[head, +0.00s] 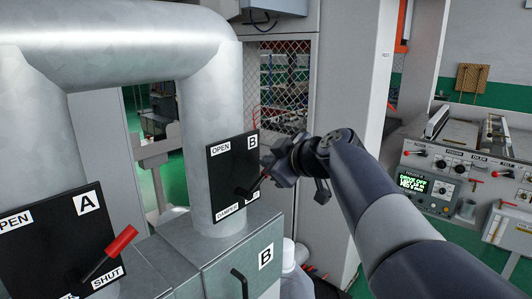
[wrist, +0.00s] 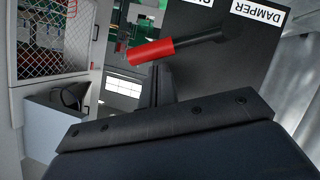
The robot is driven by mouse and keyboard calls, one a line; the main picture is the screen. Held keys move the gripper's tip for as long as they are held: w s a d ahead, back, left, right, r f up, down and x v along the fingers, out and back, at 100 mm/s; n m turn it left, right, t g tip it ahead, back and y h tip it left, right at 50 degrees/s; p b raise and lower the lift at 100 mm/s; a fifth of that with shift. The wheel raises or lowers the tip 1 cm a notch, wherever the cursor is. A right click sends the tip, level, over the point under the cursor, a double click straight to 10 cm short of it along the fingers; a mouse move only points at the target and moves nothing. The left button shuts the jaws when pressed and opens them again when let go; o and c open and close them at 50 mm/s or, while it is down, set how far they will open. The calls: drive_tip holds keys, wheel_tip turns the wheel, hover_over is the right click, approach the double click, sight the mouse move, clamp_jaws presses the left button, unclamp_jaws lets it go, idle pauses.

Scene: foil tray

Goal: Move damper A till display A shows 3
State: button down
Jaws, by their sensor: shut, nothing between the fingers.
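Damper A's black plate (head: 40,235) is at the left in the head view, with OPEN, A and SHUT labels. Its red-tipped lever (head: 110,250) slants up to the right from near the SHUT label. My gripper (head: 268,168) is shut and empty, at damper B's plate (head: 225,165), well right of damper A. In the wrist view, a red-handled lever (wrist: 150,52) on the plate marked DAMPER (wrist: 235,50) passes close to my gripper's fingers (wrist: 158,80); I cannot tell whether they touch. A small lit display (head: 413,183) on the right-hand console has text too small to read.
A grey metal duct (head: 120,45) rises above both plates and bends over between them. A grey box marked B (head: 235,262) stands below plate B. The console (head: 450,175) with knobs and levers stands at the right. Open space lies between the two plates.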

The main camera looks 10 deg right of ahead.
idle(0.3)
drive_tip(key=shift+w+d+f+b, duration=0.1)
drive_tip(key=shift+d+f+b, duration=0.15)
drive_tip(key=shift+f+b, duration=0.6)
drive_tip(key=shift+d+r+m+b, duration=0.15)
drive_tip(key=shift+r+m+b, duration=0.15)
drive_tip(key=shift+b, duration=0.1)
drive_tip(key=shift+r, duration=0.1)
